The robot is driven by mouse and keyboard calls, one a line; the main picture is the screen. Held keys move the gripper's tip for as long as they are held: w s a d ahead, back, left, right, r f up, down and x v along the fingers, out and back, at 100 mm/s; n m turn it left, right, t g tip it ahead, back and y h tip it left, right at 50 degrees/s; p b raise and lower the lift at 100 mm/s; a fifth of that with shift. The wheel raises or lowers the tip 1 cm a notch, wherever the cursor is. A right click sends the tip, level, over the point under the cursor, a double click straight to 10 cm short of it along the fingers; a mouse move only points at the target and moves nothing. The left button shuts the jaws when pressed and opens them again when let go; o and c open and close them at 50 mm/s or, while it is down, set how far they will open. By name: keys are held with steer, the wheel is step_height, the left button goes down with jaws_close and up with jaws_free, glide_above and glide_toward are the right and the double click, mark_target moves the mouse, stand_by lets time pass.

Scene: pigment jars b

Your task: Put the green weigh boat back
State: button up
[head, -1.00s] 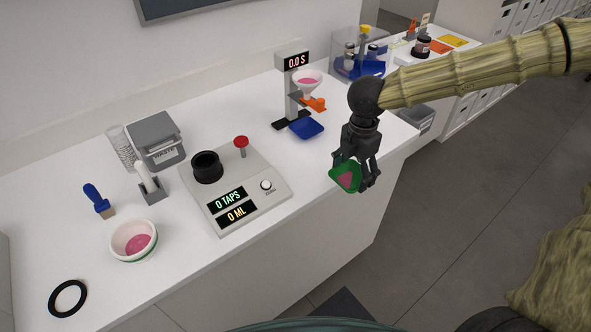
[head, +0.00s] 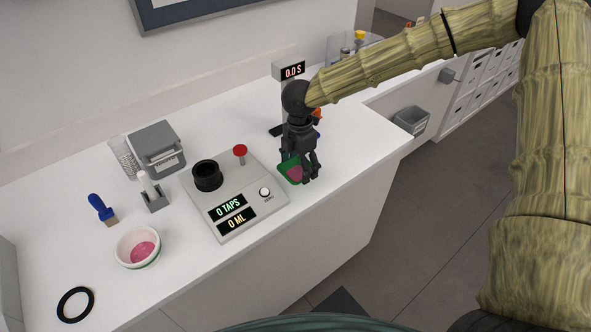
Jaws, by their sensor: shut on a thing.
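The green weigh boat (head: 289,168) shows in the head view, tilted, with pink powder inside. My gripper (head: 303,176) is shut on it, at the right of the tap machine. The boat looks to be over the counter, close to the machine's right edge; its exact height is hard to tell. The blue weigh boat is almost wholly hidden behind my gripper. The funnel on the stand is also hidden by my arm.
The tap machine (head: 234,206) with a black cup holder (head: 207,175) and red knob (head: 240,151) stands mid-counter. The front right counter is clear.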

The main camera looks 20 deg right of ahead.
mark_target(295, 171)
steer(key=shift+w+a, duration=0.3)
steer(key=shift+a+f+p, duration=0.1)
steer(key=shift+f+p, duration=0.2)
steer(key=shift+p, duration=0.15)
steer(key=shift+w+f+p, duration=0.1)
steer(key=shift+f+p, duration=0.45)
steer(key=shift+f, duration=1)
steer(key=o, duration=1)
steer(key=shift+c, duration=0.2)
step_height(295, 171, up, 12)
steer(key=b, duration=0.3)
